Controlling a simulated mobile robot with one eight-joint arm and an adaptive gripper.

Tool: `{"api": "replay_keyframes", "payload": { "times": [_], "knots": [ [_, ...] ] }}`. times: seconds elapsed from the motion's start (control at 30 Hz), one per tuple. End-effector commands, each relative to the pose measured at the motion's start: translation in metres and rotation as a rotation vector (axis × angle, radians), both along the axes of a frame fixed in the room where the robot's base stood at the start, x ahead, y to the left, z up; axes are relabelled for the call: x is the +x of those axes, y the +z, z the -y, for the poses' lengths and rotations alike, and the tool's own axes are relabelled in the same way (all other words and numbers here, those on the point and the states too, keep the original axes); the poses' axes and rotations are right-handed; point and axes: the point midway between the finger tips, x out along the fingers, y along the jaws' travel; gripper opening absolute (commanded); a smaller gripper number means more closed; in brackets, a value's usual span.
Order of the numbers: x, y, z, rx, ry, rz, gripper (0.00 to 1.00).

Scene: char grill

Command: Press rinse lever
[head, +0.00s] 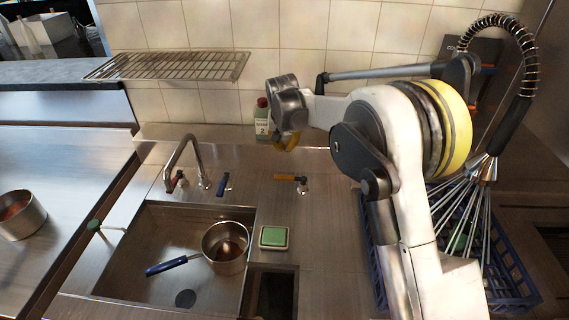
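A small lever with a yellow-orange handle (286,178) sits on the steel counter, right of the sink. Two more levers are by the faucet (185,150): a blue one (223,183) and a red one (178,180). The frame does not show which is the rinse lever. My gripper (285,143) is at the end of my arm, above and behind the yellow-orange lever in the picture and apparently apart from it. Its fingers are small and mostly hidden by my wrist, so I cannot tell whether they are open.
The sink (150,240) holds a blue-handled pot (226,243). A green sponge (273,237) lies at its right. A bottle (262,120) stands behind my wrist. A wire shelf (170,67) is on the wall. At right are a spring hose (525,50) and a blue crate (515,285).

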Motion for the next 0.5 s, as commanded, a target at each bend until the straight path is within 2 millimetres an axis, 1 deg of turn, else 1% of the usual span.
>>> {"api": "replay_keyframes", "payload": {
  "times": [0.17, 0.5],
  "knots": [
    [0.008, -0.023, 0.000, 0.000, 0.000, 0.000, 0.00],
    [0.032, -0.092, 0.002, 0.000, 0.000, 0.000, 0.00]
  ]
}}
